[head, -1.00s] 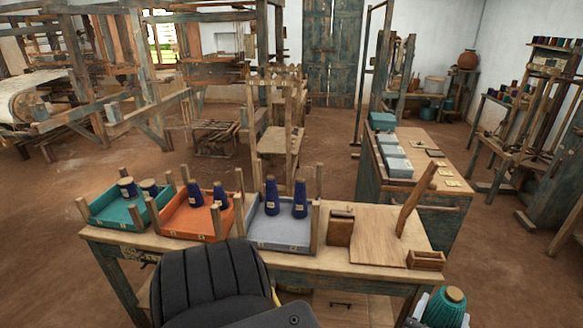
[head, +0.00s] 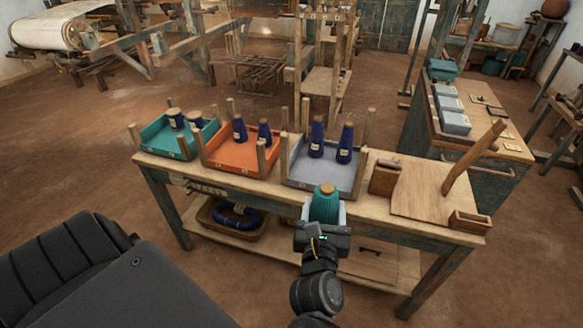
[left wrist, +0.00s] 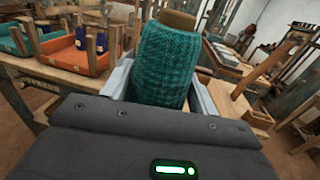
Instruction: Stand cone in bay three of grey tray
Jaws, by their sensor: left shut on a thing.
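My left gripper (head: 326,218) is shut on a teal yarn cone (head: 325,203) with a tan top. It holds the cone roughly upright, in front of the grey tray (head: 308,183) and near the table's front edge. In the left wrist view the cone (left wrist: 163,65) fills the space between the fingers and looks slightly tilted. The grey tray has wooden corner posts. Two dark blue cones (head: 317,138) stand toward its back and right. The held cone hides part of the tray's front in the head view. My right gripper is not in view.
An orange tray (head: 230,168) and a teal tray (head: 160,149), both with cones, stand left of the grey one. Right of it are a wooden block (head: 384,179), a board (head: 420,202) with a slanting post (head: 474,156), and a small wooden box (head: 469,222).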

